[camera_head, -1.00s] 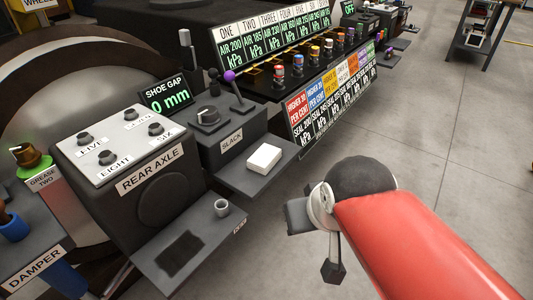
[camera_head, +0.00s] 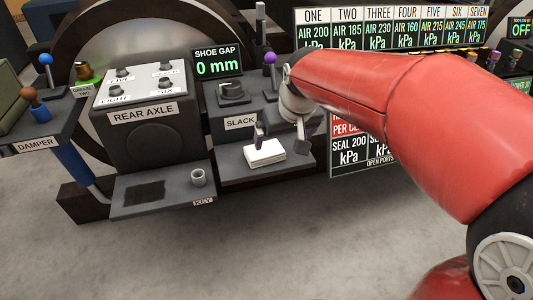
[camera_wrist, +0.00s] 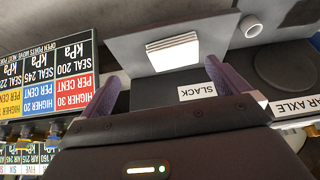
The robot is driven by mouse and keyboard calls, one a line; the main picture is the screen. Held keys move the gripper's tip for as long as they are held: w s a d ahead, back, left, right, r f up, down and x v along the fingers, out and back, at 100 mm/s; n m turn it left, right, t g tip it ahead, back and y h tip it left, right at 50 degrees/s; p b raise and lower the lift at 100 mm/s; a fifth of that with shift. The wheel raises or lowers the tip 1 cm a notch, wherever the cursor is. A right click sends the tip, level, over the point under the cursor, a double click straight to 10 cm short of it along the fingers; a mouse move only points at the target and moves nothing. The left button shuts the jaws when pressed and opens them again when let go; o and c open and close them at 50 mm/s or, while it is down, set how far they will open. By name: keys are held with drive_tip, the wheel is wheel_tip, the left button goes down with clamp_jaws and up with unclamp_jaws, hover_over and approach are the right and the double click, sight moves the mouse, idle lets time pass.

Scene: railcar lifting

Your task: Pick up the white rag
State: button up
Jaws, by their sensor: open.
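The white rag (camera_head: 265,153) is a folded, flat block lying on the grey shelf (camera_head: 235,174) below the SLACK panel. It also shows in the wrist view (camera_wrist: 172,52), with layered folds, lying beyond the space between my fingertips. My gripper (camera_head: 282,142) is at the rag in the head view, with one dark finger at its left and the other at its right. In the wrist view my gripper (camera_wrist: 160,75) has its two purple-grey fingers wide apart and nothing between them. I cannot tell how high the fingers are above the shelf.
A small grey cup (camera_head: 198,178) stands on the neighbouring shelf left of the rag, near a dark pad (camera_head: 145,193). The SLACK box (camera_head: 238,100) with its knob and purple-topped lever (camera_head: 270,60) rises behind the rag. The pressure panel (camera_head: 352,150) stands at right. Floor in front is clear.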

sight(265, 149)
drive_tip(key=shift+n+g, duration=0.3)
drive_tip(key=shift+n, duration=0.1)
drive_tip(key=w+a+f, duration=0.1)
drive_tip(key=w+a, duration=0.1)
drive_tip(key=w+a+f, duration=0.1)
drive_tip(key=w, duration=0.1)
drive_tip(key=shift+a+f, duration=0.35)
drive_tip(key=shift+a, duration=0.05)
drive_tip(key=x, duration=0.7)
drive_tip(key=shift+d+f+b, duration=0.1)
drive_tip(key=shift+f+b, duration=0.1)
drive_tip(key=shift+b, duration=0.2)
drive_tip(key=c, duration=0.7)
drive_tip(key=shift+r, duration=0.2)
wheel_tip(265, 149, up, 20)
drive_tip(key=p, duration=0.2)
drive_tip(key=shift+p, duration=0.4)
drive_tip(key=shift+f, duration=0.15)
